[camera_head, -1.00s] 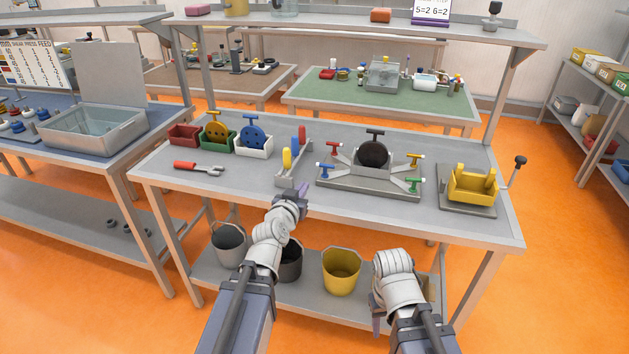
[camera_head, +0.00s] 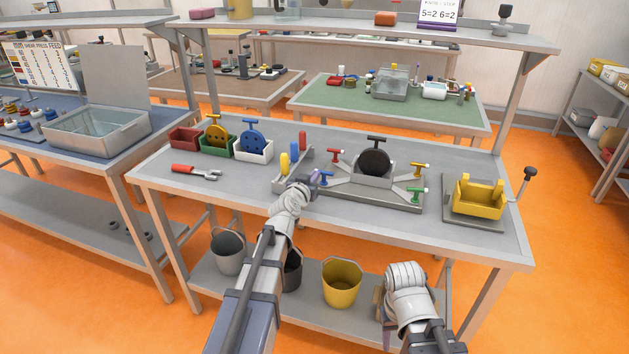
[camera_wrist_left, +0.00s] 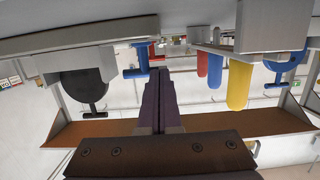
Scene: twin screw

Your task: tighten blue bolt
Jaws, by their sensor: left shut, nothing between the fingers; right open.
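The blue bolt (camera_head: 325,178), with a T-shaped handle, stands at the front left of the grey fixture (camera_head: 385,202). In the left wrist view the blue bolt (camera_wrist_left: 136,71) hangs upside down just left of my fingers. My left gripper (camera_head: 314,179) is shut and empty, its tips close beside the bolt; whether they touch it I cannot tell. Its fingers also show in the left wrist view (camera_wrist_left: 158,85). My right gripper (camera_head: 385,328) is low in front of the table, partly hidden by its wrist, open and away from the fixture.
A peg rack (camera_head: 285,162) is close left of my left gripper. A yellow crank device (camera_head: 480,197) stands at right.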

